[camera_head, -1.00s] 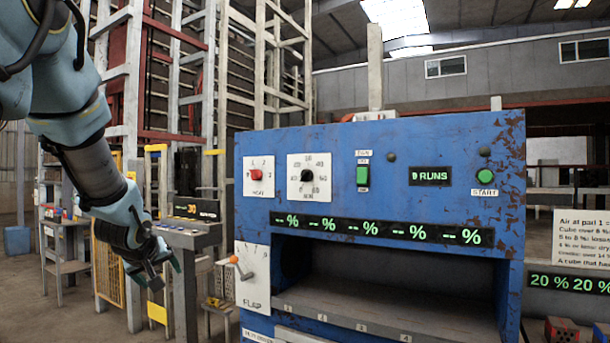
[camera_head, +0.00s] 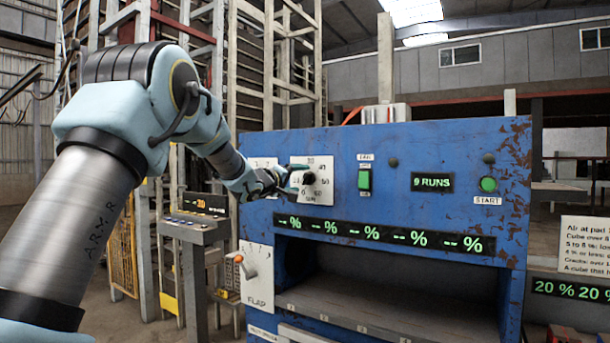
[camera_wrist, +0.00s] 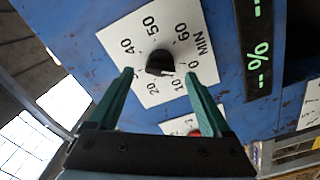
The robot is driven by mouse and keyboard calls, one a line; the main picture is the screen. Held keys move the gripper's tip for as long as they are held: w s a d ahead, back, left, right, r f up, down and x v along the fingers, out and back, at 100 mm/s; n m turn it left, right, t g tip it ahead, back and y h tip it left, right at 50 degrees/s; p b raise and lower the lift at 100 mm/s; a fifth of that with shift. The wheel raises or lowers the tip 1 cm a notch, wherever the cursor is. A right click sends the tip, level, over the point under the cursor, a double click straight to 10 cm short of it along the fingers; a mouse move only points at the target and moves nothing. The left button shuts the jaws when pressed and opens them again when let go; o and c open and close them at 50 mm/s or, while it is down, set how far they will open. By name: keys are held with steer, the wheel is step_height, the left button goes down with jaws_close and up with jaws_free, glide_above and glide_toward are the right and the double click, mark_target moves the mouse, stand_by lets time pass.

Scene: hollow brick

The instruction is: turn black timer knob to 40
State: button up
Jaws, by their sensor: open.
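The black timer knob (camera_wrist: 160,62) sits on a white dial plate (camera_wrist: 118,36) marked 0 to 60 MIN. In the wrist view the dial is tilted, and I cannot tell for sure which number the knob points to. My gripper (camera_wrist: 159,76) is open, with one green finger on each side below the knob and nothing between them. The fingers look apart from the knob. In the head view my gripper (camera_head: 292,180) is in front of the dial's left part, and the knob (camera_head: 308,178) is partly hidden behind it.
The blue machine (camera_head: 440,155) also has a green switch (camera_head: 364,180), a green START button (camera_head: 488,184), a 9 RUNS display (camera_head: 432,182) and a flap lever (camera_head: 242,262). The red knob (camera_wrist: 182,125) beside the dial shows partly between my fingers.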

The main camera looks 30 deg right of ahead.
mark_target(303, 179)
steer(key=shift+p+x, duration=0.55)
steer(key=shift+x, duration=1.55)
steer(key=shift+a, duration=0.1)
steer(key=shift+c, duration=0.2)
jaws_close()
